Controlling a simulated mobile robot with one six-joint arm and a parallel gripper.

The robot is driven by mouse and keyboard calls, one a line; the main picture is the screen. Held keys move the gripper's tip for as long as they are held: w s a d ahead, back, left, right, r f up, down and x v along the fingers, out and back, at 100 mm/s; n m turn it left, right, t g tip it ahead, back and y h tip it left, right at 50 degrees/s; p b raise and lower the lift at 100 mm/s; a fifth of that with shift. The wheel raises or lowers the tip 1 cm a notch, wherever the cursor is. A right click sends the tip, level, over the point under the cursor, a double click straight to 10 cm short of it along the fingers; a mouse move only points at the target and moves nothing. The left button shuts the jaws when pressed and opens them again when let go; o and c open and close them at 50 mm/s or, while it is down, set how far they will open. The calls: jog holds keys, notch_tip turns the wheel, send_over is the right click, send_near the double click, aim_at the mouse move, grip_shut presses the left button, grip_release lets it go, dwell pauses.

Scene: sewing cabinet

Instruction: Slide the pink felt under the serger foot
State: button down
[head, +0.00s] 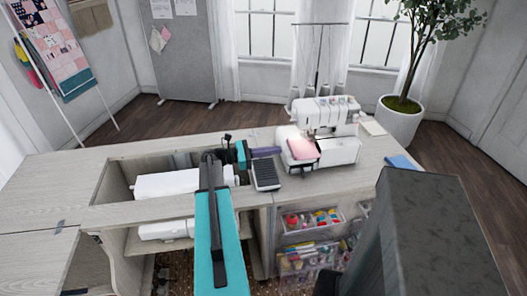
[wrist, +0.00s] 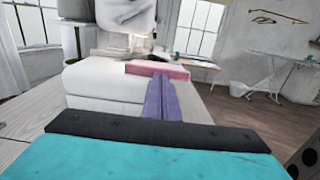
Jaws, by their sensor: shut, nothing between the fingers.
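The pink felt (head: 304,148) lies on the front of the white serger (head: 342,152), on its bed. In the wrist view the felt (wrist: 160,68) shows as a thick pink slab on the white bed (wrist: 100,83), with the serger head (wrist: 125,12) above and behind it. My gripper (head: 280,150) comes in from the left. Its purple fingers (wrist: 159,82) are shut together with nothing between them, and their tips are close to the felt's near edge. I cannot tell whether they touch it. The presser foot is too small to make out clearly.
A dark, ridged pedal-like object (head: 266,174) lies below my gripper. A white machine (head: 180,184) sits in the cabinet opening at left. A blue item (head: 402,163) lies at right on the cabinet top (head: 60,170). Bins of supplies (head: 310,218) are below.

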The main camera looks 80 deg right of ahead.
aim_at(290, 148)
jog(key=shift+p+x, duration=0.4)
jog(key=shift+x, duration=1.35)
jog(key=shift+x, duration=0.95)
jog(key=shift+r, duration=0.1)
jog(key=shift+w, duration=0.1)
jog(key=shift+w+a, duration=0.2)
jog(key=shift+w, duration=0.2)
jog(key=b+v, duration=0.1)
jog(key=v, duration=1.2)
jog(key=shift+w+a, duration=0.15)
jog(key=shift+a, duration=0.05)
